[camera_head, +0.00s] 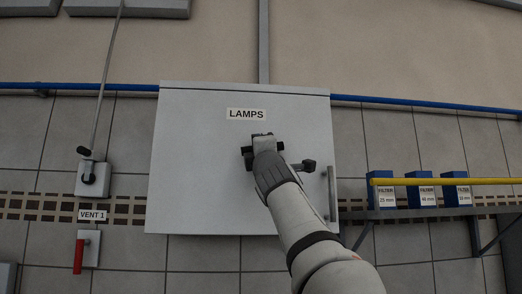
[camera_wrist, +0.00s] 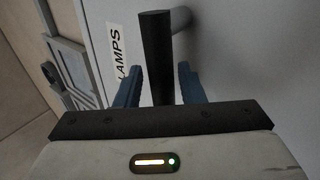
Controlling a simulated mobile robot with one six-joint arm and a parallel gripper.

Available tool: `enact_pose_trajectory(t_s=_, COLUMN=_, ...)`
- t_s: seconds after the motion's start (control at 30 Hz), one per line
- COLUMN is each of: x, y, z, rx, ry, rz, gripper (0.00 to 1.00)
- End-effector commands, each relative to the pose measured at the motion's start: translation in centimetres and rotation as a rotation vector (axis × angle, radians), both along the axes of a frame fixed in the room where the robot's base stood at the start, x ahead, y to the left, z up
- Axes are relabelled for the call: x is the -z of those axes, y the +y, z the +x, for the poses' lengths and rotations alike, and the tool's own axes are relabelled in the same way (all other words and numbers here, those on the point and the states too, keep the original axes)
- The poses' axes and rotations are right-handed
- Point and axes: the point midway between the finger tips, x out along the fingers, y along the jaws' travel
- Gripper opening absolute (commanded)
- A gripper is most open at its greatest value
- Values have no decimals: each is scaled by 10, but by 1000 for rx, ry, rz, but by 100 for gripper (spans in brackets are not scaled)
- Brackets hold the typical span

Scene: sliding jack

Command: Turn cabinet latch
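A grey cabinet door (camera_head: 190,190) labelled LAMPS hangs on the wall. My arm reaches up to the door's middle, and my gripper (camera_head: 262,140) is in front of it below the label. In the wrist view a black bar (camera_wrist: 155,50), seemingly the latch handle, lies between the two blue fingers of my gripper (camera_wrist: 160,80). The fingers stand apart on either side of the bar with narrow gaps showing; I see no clear grip. My gripper and arm hide most of the latch in the head view.
A vertical handle (camera_head: 332,192) is at the door's right edge. On the right, blue boxes (camera_head: 420,197) sit on a shelf behind a yellow rail (camera_head: 450,182). On the left are a lever box (camera_head: 92,179) and a red handle (camera_head: 79,256). A blue pipe (camera_head: 430,105) runs along the wall.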

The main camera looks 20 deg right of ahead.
Motion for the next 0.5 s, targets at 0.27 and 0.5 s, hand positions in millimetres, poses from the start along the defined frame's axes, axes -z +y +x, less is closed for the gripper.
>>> enact_pose_trajectory(t_s=0.27, x=1, y=-1, z=0, rx=4, ry=2, rz=-1, gripper=41)
enact_pose_trajectory(t_s=0.5, x=19, y=3, z=-22, rx=3, ry=0, rz=-1, gripper=41)
